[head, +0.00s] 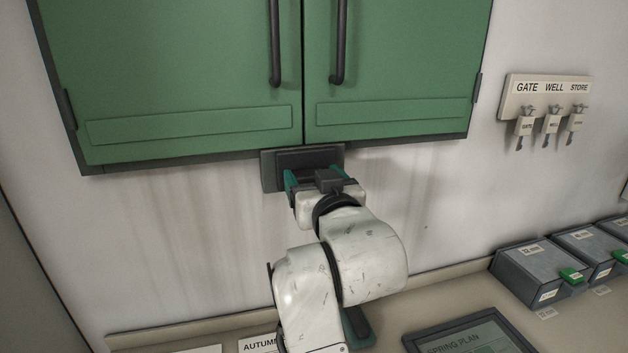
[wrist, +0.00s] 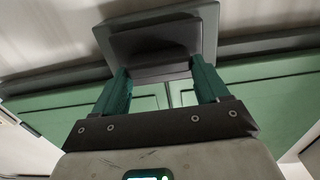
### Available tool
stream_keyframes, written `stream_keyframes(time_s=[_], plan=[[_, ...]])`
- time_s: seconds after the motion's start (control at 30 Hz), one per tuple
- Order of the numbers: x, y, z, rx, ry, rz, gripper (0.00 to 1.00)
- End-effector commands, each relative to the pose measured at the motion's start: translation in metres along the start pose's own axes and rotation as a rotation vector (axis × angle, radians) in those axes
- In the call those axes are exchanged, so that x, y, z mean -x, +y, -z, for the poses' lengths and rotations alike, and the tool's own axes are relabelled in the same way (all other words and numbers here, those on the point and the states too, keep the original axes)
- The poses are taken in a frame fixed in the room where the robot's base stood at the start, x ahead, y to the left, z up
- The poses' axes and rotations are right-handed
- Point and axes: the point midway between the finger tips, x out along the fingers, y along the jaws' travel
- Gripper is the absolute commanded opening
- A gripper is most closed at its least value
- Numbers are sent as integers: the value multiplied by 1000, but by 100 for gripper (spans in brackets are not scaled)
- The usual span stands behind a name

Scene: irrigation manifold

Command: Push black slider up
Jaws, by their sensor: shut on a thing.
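The black slider (head: 308,157) sits on a dark backing plate (head: 268,172) on the wall, just under the lower edge of the green cabinet. My gripper (head: 314,175) reaches up to it, with one teal finger on each side. In the wrist view, the fingers of my gripper (wrist: 161,76) are shut on the lower part of the black slider (wrist: 160,72), in front of the dark plate (wrist: 205,35). My wrist hides the slider's lower part in the head view.
The green cabinet (head: 200,70) with two closed doors and dark handles is directly above. Labelled keys hang from a rack (head: 518,103) at right. Grey boxes (head: 540,275) and a framed plan (head: 470,338) lie on the counter below. The wall beside the plate is clear.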

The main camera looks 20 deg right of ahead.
Motion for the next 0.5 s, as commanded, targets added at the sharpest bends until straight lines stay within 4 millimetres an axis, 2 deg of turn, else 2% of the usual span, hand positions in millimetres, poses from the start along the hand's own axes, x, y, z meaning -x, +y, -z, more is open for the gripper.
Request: stream_keyframes(time_s=[0.03, 0.23, 0.5], plan=[[0, 0, 12, 0, 2, 0, 19], [0, 0, 41, 0, 2, 0, 19], [0, 0, 46, -1, 8, 0, 19]])
